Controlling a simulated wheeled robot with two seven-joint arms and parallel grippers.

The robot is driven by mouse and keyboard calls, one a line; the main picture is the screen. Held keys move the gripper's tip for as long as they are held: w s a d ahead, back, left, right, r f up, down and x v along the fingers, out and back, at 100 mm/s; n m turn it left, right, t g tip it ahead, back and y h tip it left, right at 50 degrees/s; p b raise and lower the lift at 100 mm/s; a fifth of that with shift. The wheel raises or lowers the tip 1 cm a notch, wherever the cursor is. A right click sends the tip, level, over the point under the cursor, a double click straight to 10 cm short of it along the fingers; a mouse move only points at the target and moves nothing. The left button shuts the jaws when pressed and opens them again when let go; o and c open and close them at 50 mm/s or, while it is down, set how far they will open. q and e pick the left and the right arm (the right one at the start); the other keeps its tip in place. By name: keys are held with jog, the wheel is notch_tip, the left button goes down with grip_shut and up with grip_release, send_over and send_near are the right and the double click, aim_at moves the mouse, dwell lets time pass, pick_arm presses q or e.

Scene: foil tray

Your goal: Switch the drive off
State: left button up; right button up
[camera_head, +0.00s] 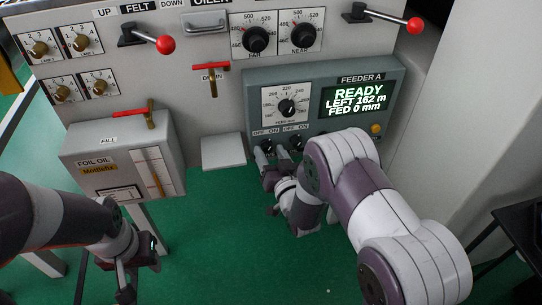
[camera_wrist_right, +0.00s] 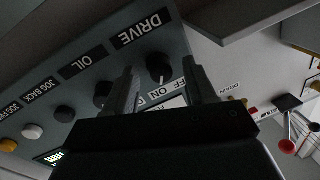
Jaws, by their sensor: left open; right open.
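The drive switch is a dark round knob (camera_wrist_right: 158,68) under the DRIVE label (camera_wrist_right: 140,35) in the right wrist view, where the picture is upside down. In the head view this knob (camera_head: 266,147) is the leftmost on the lower edge of the FEEDER A panel (camera_head: 325,72), by an OFF ON label. Its pointer direction is too dark to tell. My right gripper (camera_wrist_right: 162,84) is open, with the knob showing between its fingers; I cannot tell whether they reach around it. The display (camera_head: 357,96) reads READY, LEFT 162 m, FED 0 mm. My left gripper (camera_head: 133,266) is open and empty at lower left.
The OIL knob (camera_wrist_right: 103,95) is close beside one right finger, with the jog buttons (camera_wrist_right: 64,113) beyond. A feed dial (camera_head: 286,107) sits above the switches. A foil oil box (camera_head: 165,135) stands at left, with a pale block (camera_head: 223,151) between it and the panel.

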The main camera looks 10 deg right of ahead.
grip_shut()
jog(key=n+p, duration=0.1)
jog(key=n, duration=0.2)
jog(key=shift+r, duration=0.2)
jog(key=n+p, duration=0.1)
jog(key=n, duration=0.1)
jog(key=shift+n+g+h, duration=0.3)
jog(key=shift+g, duration=0.1)
jog(key=n+p, duration=0.2)
jog(key=n, duration=0.3)
jog(key=shift+h, duration=0.4)
jog(key=shift+n, duration=0.4)
grip_release()
